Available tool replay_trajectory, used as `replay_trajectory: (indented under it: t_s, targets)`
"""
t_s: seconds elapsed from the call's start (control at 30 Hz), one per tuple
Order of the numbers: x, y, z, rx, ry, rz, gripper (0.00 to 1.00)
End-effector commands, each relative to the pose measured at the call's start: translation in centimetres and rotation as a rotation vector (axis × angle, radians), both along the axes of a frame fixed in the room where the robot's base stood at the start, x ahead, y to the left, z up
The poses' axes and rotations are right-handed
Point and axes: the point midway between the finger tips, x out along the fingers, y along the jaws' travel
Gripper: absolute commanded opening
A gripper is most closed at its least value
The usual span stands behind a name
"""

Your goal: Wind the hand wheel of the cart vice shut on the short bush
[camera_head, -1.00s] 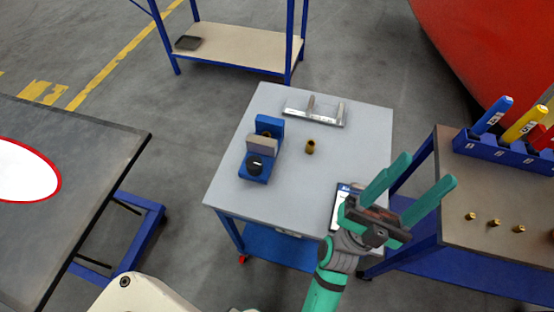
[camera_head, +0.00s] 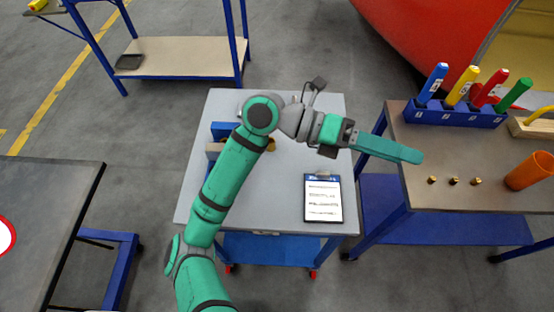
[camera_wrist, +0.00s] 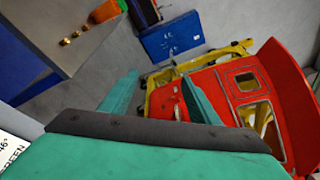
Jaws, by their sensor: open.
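The cart vice (camera_head: 222,130) stands on the left of the grey cart top (camera_head: 290,190); only part of its blue body and grey jaw shows. My arm covers its front, and the hand wheel is hidden. A brass-coloured patch, likely the short bush (camera_head: 270,146), shows beside my elbow, right of the vice and apart from it. My gripper (camera_head: 402,152) is well to the right of the vice, past the cart's right edge, with its fingers pointing right. In the wrist view my gripper (camera_wrist: 160,95) has its two green fingers apart with nothing between them.
A clipboard (camera_head: 323,198) lies at the cart's front right. A metal fixture lies at its back, partly behind my arm. A side table (camera_head: 480,190) on the right bears a blue rack (camera_head: 455,114) of coloured handles, several small brass pieces and an orange cup (camera_head: 529,171).

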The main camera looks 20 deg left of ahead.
Motion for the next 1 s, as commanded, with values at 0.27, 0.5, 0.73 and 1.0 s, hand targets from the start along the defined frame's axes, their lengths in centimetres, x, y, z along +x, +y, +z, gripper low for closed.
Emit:
replay_trajectory:
  t_s: [0.27,0.5,0.73,1.0]
  targets:
    - [2.7,9.7,-7.5,0.523,0.049,0.129,0.56]
    - [2.5,22.7,-12.0,0.967,0.172,0.27,0.56]
    - [-0.3,34.3,-12.8,1.296,0.315,0.387,0.56]
    - [-2.2,39.2,-12.8,1.429,0.388,0.44,0.56]
